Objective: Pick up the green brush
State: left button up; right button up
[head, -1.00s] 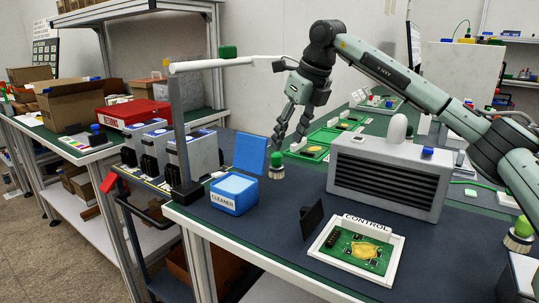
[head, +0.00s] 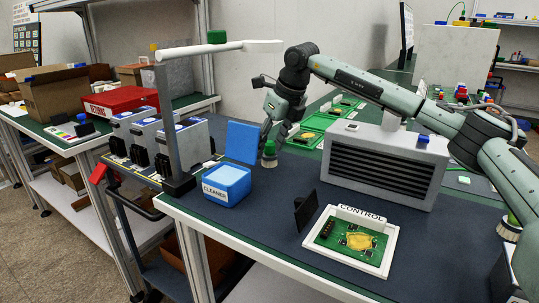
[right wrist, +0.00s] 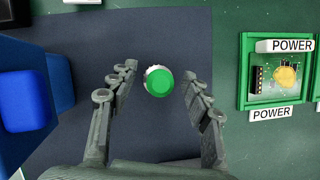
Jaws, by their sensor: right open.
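The green brush (head: 269,149) has a round green top and a pale lower part. It stands upright on the dark mat beside the blue-lidded cleaner box. My right gripper (head: 270,128) is open and points down at the brush, with its fingers around or just above the top. In the right wrist view the brush (right wrist: 158,82) shows from above between the two spread fingers, with a gap on each side. My left gripper is not in view.
The open cleaner box (head: 227,192) stands close to the left of the brush. A grey vented unit (head: 385,168) is to the right. The control tray (head: 352,270) lies in front, and a green power tray (right wrist: 270,95) is behind. A lamp post (head: 175,130) stands at left.

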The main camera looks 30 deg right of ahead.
aim_at(270, 142)
grip_shut()
jog(key=shift+r, duration=0.15)
jog(key=shift+r, duration=0.3)
notch_tip(270, 142, up, 8)
jog(key=shift+f, duration=0.1)
jog(key=shift+r, duration=0.75)
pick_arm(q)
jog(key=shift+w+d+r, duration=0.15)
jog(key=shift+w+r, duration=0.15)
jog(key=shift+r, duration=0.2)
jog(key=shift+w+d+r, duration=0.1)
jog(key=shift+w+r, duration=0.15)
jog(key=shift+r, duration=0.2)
